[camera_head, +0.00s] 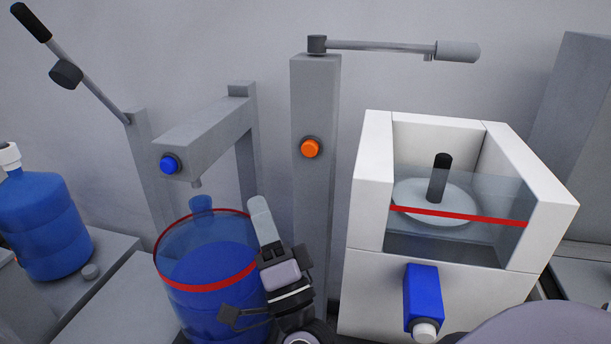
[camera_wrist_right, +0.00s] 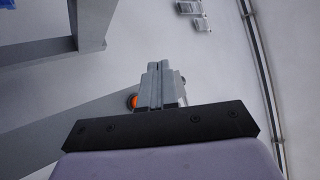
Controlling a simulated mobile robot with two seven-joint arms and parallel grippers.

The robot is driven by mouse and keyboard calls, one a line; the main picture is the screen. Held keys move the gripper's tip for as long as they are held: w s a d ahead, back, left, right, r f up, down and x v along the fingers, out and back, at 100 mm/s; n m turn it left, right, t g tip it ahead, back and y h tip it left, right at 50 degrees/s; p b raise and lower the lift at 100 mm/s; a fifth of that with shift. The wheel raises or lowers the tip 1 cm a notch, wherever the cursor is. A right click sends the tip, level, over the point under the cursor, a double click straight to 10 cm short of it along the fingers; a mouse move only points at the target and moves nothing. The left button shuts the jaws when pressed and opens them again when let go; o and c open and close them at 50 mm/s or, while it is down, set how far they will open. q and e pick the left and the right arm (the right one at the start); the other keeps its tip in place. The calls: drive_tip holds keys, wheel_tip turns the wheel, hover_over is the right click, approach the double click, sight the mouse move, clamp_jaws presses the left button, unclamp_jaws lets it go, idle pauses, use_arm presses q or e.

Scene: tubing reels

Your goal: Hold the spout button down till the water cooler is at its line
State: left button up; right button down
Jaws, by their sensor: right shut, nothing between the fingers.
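A white box-shaped tank (camera_head: 367,205) with a clear front and a red line (camera_head: 460,215) has a blue tap (camera_head: 422,291) below; I take it as the water cooler. Its water level is unclear. A grey post (camera_head: 315,210) beside it bears an orange button (camera_head: 310,148) and a swing spout (camera_head: 457,51), which reaches above the tank. My right gripper (camera_head: 261,205) is shut and empty, in front of the clear blue vessel and lower left of the orange button. In the right wrist view the orange button (camera_wrist_right: 133,101) shows partly behind the shut fingers (camera_wrist_right: 158,70). My left gripper is not in view.
A clear vessel (camera_head: 172,262) with a red band and blue contents stands under a grey frame (camera_head: 210,135) with a blue button (camera_head: 169,165). A blue bottle (camera_head: 45,225) is at the left. A lever (camera_head: 85,83) rises at the upper left.

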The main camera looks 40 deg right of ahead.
sight(310, 149)
drive_tip(key=shift+s+d+r+m+g+h+b, duration=0.15)
drive_tip(key=shift+d+r+m+g+h+b, duration=0.4)
drive_tip(key=shift+m+h, duration=1.8)
drive_tip(key=shift+s+d+r+m+g+h+b, duration=0.1)
drive_tip(key=shift+d+r+m+g+h+b, duration=0.45)
drive_tip(key=shift+m+h, duration=1.8)
drive_tip(key=shift+s+d+r+m+g+h+b, duration=0.15)
drive_tip(key=shift+d+m+g+h+b, duration=0.75)
drive_tip(key=shift+m+h, duration=1.4)
drive_tip(key=shift+d+m+y, duration=0.25)
drive_tip(key=shift+m+y, duration=0.25)
drive_tip(key=shift+w+d, duration=1.45)
drive_tip(key=shift+d, duration=0.25)
drive_tip(key=shift+w+d, duration=1.45)
drive_tip(key=shift+d, duration=0.2)
drive_tip(key=shift+d+b, duration=0.1)
drive_tip(key=shift+b, duration=0.2)
drive_tip(key=shift+w+d, duration=0.2)
drive_tip(key=shift+w, duration=0.05)
drive_tip(key=shift+w+d, duration=0.2)
drive_tip(key=shift+d, duration=0.05)
drive_tip(key=shift+w+d+r, duration=0.15)
drive_tip(key=shift+w+d, duration=0.05)
drive_tip(key=shift+d, duration=0.15)
